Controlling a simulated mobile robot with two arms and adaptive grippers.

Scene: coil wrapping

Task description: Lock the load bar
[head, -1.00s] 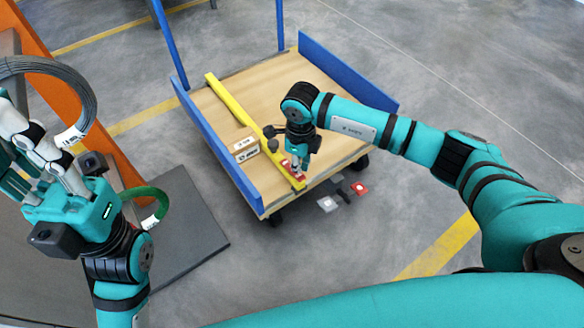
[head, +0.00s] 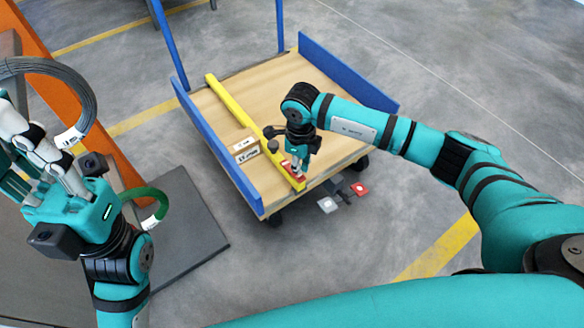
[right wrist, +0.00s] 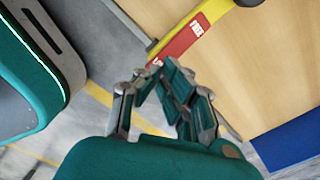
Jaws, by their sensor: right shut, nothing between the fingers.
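The yellow load bar (head: 232,110) lies across the cart's wooden deck (head: 262,95). A red part (head: 287,166) is at its near end. In the right wrist view this red part (right wrist: 183,40) reads FREE, with more lettering partly hidden by my fingers. The yellow bar (right wrist: 208,12) continues beyond it. My right gripper (head: 297,178) is shut and empty at the bar's near end; in the right wrist view its fingertips (right wrist: 160,72) overlap the red part's edge, and contact is unclear. My left gripper (head: 45,150) is at the far left beside a coil; its opening is unclear.
Blue side rails (head: 345,72) edge the cart. A grey wire coil (head: 75,85) hangs near the orange post (head: 100,140), with a green coil (head: 158,195) below.

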